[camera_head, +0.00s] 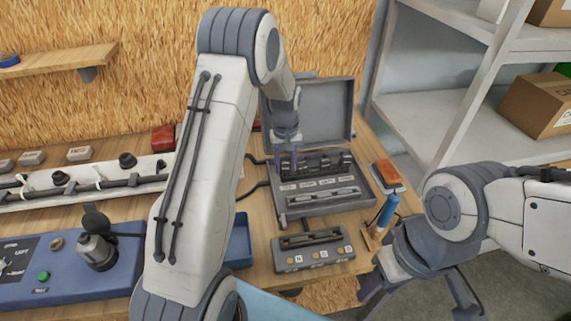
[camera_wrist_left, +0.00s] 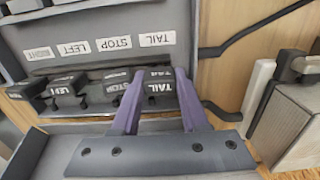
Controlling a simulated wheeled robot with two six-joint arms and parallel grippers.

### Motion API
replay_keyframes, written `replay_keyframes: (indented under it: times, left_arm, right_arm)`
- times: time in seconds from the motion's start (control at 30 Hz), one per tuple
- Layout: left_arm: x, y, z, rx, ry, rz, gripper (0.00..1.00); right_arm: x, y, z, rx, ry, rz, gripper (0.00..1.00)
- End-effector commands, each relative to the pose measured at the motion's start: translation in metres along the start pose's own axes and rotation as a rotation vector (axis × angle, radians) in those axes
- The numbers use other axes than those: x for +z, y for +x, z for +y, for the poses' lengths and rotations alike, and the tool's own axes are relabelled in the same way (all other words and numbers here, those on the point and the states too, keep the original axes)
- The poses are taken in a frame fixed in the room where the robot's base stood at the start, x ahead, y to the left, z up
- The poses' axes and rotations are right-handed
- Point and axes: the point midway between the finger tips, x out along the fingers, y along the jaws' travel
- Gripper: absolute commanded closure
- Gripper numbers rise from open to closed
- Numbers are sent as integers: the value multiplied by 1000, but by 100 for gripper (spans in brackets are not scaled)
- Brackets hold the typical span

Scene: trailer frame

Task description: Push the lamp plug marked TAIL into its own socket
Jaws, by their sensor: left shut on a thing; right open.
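The black TAIL plug (camera_wrist_left: 163,90) is between the purple fingers of my left gripper (camera_wrist_left: 160,78) in the left wrist view. The gripper is shut on it. In the head view, my left gripper (camera_head: 288,160) is at the left end of the plug row in the open grey case (camera_head: 325,207). A white TAIL label (camera_wrist_left: 155,40) lies just beyond the plug in the wrist view. How deep the plug sits, and its socket opening, cannot be seen. My right gripper (camera_head: 420,299) is open and empty at the lower right, partly cut off by the frame.
The STOP plug (camera_wrist_left: 112,92) and LEFT plug (camera_wrist_left: 65,90) stand close beside TAIL. A grey button box (camera_head: 313,251) and a blue-handled tool (camera_head: 387,212) lie nearby. The raised case lid (camera_head: 322,112) stands behind the row. Black cables run at the case's left.

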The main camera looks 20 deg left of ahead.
Motion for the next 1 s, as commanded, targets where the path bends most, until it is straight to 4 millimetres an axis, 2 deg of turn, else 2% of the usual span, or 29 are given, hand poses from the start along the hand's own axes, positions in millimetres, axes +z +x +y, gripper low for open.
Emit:
replay_keyframes:
  times: [0.67,0.7,0.77,1.0]
  left_arm:
    - [0,9,0,0,0,0,78]
    - [0,9,0,0,0,0,44]
    - [0,9,0,0,0,0,21]
    - [0,9,0,0,0,0,21]
  right_arm:
    - [0,4,0,0,0,0,50]
    - [0,4,0,0,0,0,50]
    - [0,4,0,0,0,0,50]
    - [0,4,0,0,0,0,50]
